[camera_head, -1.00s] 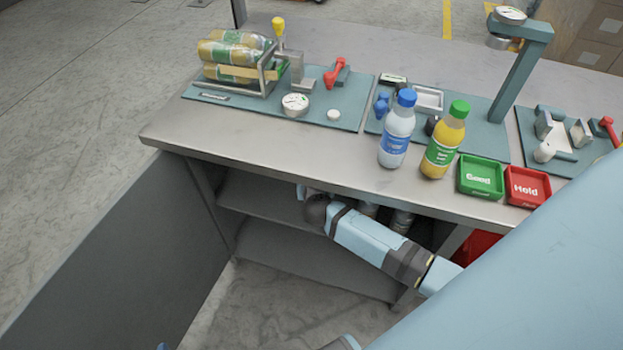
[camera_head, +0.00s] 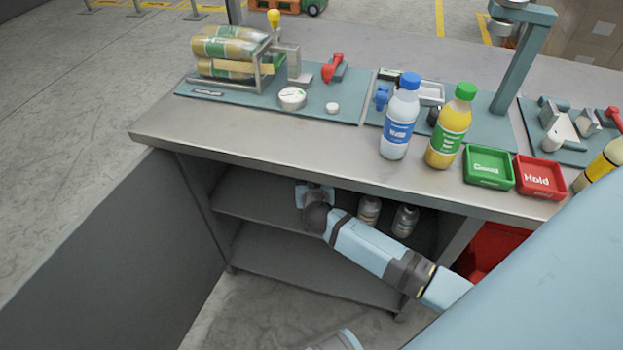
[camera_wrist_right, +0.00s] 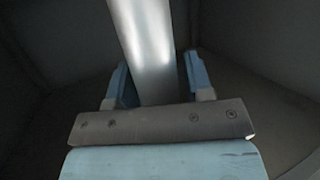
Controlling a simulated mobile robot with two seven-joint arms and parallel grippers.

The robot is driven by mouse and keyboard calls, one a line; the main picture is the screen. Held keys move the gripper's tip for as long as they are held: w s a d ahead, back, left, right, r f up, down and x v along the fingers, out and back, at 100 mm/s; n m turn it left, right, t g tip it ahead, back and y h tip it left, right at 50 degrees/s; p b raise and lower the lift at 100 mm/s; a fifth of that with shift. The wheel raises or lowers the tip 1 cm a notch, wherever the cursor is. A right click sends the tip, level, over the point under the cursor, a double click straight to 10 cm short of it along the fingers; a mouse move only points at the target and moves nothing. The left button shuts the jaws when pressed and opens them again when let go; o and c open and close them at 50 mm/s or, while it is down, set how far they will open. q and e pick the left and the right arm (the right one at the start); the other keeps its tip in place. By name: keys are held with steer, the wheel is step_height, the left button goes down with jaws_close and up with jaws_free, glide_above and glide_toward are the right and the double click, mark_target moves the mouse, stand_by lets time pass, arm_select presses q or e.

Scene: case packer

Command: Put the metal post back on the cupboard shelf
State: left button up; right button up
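The metal post (camera_wrist_right: 146,45) is a smooth, shiny grey cylinder in the right wrist view. It runs from between my right gripper's fingers out past the top edge. My right gripper (camera_wrist_right: 158,75) has one blue finger close on each side of the post and looks shut on it. In the head view my right gripper (camera_head: 314,192) is inside the open cupboard, under the worktop and at the upper shelf (camera_head: 250,207). The post cannot be made out in the head view, and its contact with the shelf is hidden. My left gripper is not in view.
Two bottles (camera_head: 369,211) (camera_head: 404,220) stand in the cupboard right of my gripper. The worktop edge (camera_head: 300,178) overhangs the arm. A red bin (camera_head: 495,245) is at the right. The shelf's left part is clear. Bottles and Good and Hold trays (camera_head: 488,167) (camera_head: 540,177) stand above.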

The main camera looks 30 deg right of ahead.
steer(key=shift+o, duration=0.6)
steer(key=shift+s+a+r, duration=0.1)
steer(key=shift+s+r, duration=0.1)
steer(key=shift+r, duration=0.05)
steer(key=p+v, duration=0.3)
steer(key=v, duration=0.8)
steer(key=shift+s+p, duration=0.25)
steer(key=shift+p, duration=0.05)
steer(key=shift+a, duration=0.1)
